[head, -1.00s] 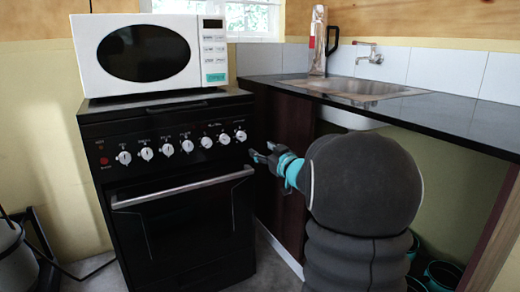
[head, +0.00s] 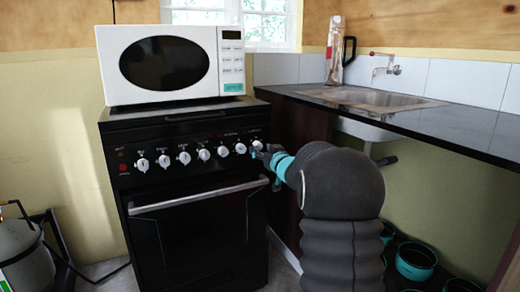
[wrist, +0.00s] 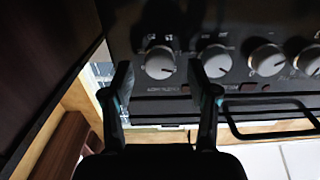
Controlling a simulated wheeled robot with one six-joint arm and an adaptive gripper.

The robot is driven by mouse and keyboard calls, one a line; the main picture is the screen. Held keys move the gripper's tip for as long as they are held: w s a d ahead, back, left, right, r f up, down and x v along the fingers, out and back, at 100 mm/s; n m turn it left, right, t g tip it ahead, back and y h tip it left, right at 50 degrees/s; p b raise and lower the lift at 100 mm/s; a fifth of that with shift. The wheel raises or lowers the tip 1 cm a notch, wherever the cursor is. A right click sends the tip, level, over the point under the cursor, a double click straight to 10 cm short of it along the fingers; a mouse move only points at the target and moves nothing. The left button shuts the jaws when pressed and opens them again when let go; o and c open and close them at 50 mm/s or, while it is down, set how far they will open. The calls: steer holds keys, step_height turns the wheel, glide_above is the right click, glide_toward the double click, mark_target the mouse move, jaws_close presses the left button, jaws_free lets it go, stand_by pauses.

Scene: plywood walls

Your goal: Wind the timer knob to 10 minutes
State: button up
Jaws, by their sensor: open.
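The black stove front (head: 190,143) carries a row of several white round knobs. The knob at the right end (head: 257,145) is closest to my gripper (head: 262,156), which partly covers the area just below and right of it. In the wrist view my open, empty gripper (wrist: 164,85) has one finger on each side of that end knob (wrist: 160,62). The knob appears between the fingertips, with a dark pointer mark on its face. I cannot tell whether the fingers touch it. The labels around the knobs are too small to read, so I cannot tell which is the timer.
Another knob (wrist: 217,61) sits close beside the right finger in the wrist view. The oven door handle (head: 200,196) runs below the knobs. A white microwave (head: 172,62) stands on the stove. The counter with sink (head: 375,98) and a dark cabinet side close in on the right.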

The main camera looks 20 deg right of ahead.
steer(key=shift+w, duration=0.9)
jaws_close()
stand_by(0.7)
jaws_free()
steer(key=shift+a, duration=0.1)
steer(key=s, duration=1.2)
steer(key=shift+d, duration=0.2)
